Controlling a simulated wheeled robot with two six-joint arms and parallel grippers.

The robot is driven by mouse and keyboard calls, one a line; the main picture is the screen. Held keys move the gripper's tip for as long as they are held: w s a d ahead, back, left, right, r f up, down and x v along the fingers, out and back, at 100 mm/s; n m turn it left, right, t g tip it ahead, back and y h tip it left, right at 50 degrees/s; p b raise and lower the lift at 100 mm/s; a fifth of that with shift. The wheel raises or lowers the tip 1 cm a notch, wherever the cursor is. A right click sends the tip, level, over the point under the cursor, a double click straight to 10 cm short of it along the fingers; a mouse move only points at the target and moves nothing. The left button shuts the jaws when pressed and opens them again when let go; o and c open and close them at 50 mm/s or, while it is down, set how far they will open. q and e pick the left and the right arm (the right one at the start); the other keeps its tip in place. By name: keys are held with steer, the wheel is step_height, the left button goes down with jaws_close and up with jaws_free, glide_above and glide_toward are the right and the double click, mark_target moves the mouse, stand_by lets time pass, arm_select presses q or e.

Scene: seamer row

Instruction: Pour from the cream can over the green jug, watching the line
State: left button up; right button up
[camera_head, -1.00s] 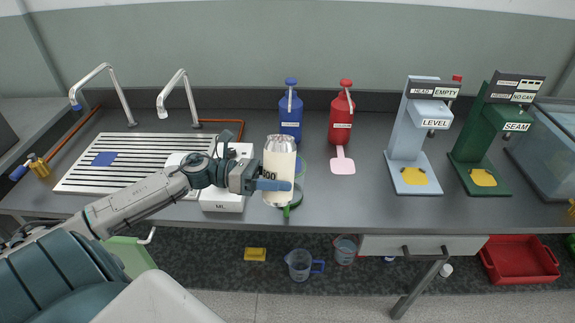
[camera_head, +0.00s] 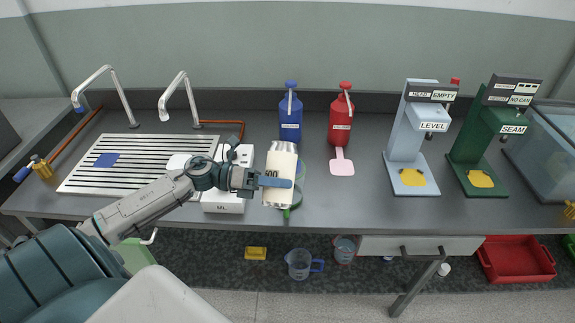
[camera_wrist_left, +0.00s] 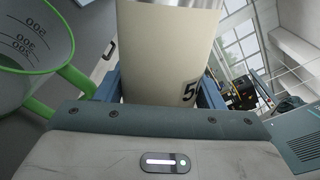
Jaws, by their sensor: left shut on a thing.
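My left gripper (camera_head: 275,182) is shut on the cream can (camera_head: 281,163), a pale cylinder with dark figures on its side. The can also fills the middle of the left wrist view (camera_wrist_left: 165,45). The green jug (camera_head: 297,197) is mostly hidden behind the can in the head view. In the left wrist view the jug (camera_wrist_left: 35,40) is clear with a green rim and measuring marks, beside the can. No liquid or stream shows. My right gripper is not in view.
A white scale (camera_head: 224,203) stands left of the can. Blue (camera_head: 290,122) and red (camera_head: 340,124) pump bottles stand behind. The level stand (camera_head: 408,150) and seam stand (camera_head: 477,150) are to the right. A ribbed drainer (camera_head: 130,168) lies left. Bench between red bottle and level stand is clear.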

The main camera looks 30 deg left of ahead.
arm_select(q)
steer(key=shift+s+n+p, duration=0.1)
steer(key=shift+n+p, duration=0.4)
steer(key=shift+p, duration=0.05)
steer(key=shift+s+d+n+p, duration=0.15)
steer(key=shift+n+p, duration=0.3)
steer(key=shift+n, duration=0.15)
stand_by(0.4)
steer(key=shift+n+p, duration=0.85)
steer(key=shift+n, duration=0.15)
steer(key=shift+w+n, duration=0.25)
steer(key=shift+n, duration=0.15)
stand_by(0.5)
steer(key=shift+w+a+n+b, duration=0.3)
steer(key=shift+w+n, duration=0.05)
steer(key=shift+n, duration=0.05)
steer(key=shift+n+g, duration=0.3)
stand_by(0.4)
steer(key=shift+w+f+n, duration=0.1)
steer(key=shift+n, duration=0.4)
stand_by(0.9)
steer(key=shift+w+a+r+n+p, duration=0.15)
steer(key=shift+w+r+n+p, duration=0.1)
steer(key=shift+r+n+p, duration=0.55)
stand_by(1.2)
